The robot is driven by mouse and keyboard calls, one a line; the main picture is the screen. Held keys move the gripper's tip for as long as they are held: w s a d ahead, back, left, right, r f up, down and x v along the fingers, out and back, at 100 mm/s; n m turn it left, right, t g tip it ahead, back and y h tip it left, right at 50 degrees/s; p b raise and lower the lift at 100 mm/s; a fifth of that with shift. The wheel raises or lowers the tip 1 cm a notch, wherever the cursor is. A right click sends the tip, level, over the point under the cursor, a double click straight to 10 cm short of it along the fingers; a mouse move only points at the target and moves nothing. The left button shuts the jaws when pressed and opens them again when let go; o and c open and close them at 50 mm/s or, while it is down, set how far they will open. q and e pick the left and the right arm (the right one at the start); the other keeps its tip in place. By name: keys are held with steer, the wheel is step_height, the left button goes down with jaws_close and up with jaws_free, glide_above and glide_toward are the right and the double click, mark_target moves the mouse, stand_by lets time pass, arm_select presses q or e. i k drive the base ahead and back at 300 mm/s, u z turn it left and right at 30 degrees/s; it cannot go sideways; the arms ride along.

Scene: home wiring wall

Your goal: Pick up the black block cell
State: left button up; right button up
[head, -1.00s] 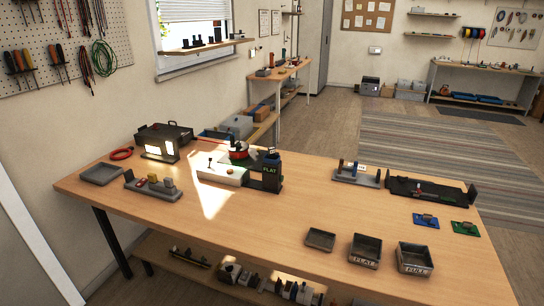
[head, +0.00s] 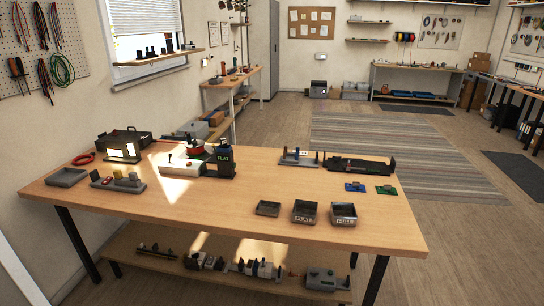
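Neither of my grippers is in the head view. I cannot single out the black block cell with certainty. A black tester (head: 219,167) with a green "FLAT" display stands at the back middle, beside a white unit (head: 182,168). Two dark bins stand at the front right, the FLAT bin (head: 305,218) and the FULL bin (head: 344,220). Both look empty.
The wooden workbench (head: 240,220) has clear room in its front middle. A plain tray (head: 267,209), a long black holder (head: 358,167), a blue board (head: 355,187) and a green board (head: 386,190) are on its right. Its lower shelf (head: 180,262) holds several devices. Floor is open to the right.

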mark_target(223, 141)
steer(key=z, duration=0.3)
steer(key=k, duration=0.4)
steer(key=u, duration=0.95)
steer(key=i, duration=0.8)
steer(key=u, duration=0.3)
